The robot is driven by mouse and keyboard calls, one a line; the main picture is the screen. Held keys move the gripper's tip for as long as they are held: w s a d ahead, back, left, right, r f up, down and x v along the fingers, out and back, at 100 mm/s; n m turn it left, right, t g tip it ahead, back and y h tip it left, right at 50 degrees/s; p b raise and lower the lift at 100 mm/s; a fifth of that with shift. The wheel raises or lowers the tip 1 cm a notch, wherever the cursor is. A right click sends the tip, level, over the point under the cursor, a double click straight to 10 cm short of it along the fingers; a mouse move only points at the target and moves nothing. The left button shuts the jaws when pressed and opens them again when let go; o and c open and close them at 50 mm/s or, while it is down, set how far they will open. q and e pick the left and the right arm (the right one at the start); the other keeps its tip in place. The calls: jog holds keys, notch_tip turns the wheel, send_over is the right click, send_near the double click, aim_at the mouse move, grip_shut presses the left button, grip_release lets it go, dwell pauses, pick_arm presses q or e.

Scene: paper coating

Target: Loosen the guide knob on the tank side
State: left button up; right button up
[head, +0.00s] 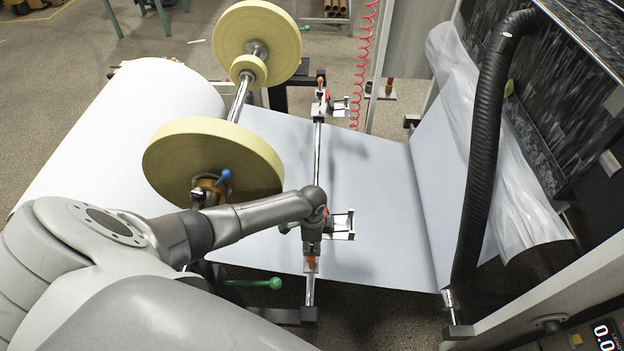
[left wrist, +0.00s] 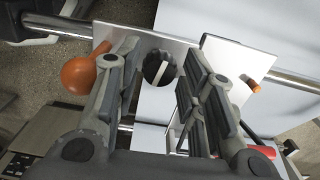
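My left gripper (head: 311,238) reaches down over the nearer guide (head: 342,226) on the metal bar (head: 317,160). In the left wrist view the gripper (left wrist: 160,84) is open, with one finger on each side of a round black knob (left wrist: 158,66) with a pale stripe. I cannot tell whether the fingers touch it. The knob sits by the guide's light metal plate (left wrist: 140,38); the gripper hides it in the head view. A farther guide (head: 340,105) is on the same bar. My right gripper is not in view.
An orange ball handle (left wrist: 78,75) is just left of the fingers. White paper (head: 375,190) runs under the bar. Two yellowish discs (head: 212,158) on a shaft stand left of the bar, and a black hose (head: 482,150) rises at right. A green-knobbed lever (head: 272,283) is nearby.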

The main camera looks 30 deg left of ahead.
pick_arm(q)
jog(key=c, duration=0.8)
jog(key=shift+o, duration=0.2)
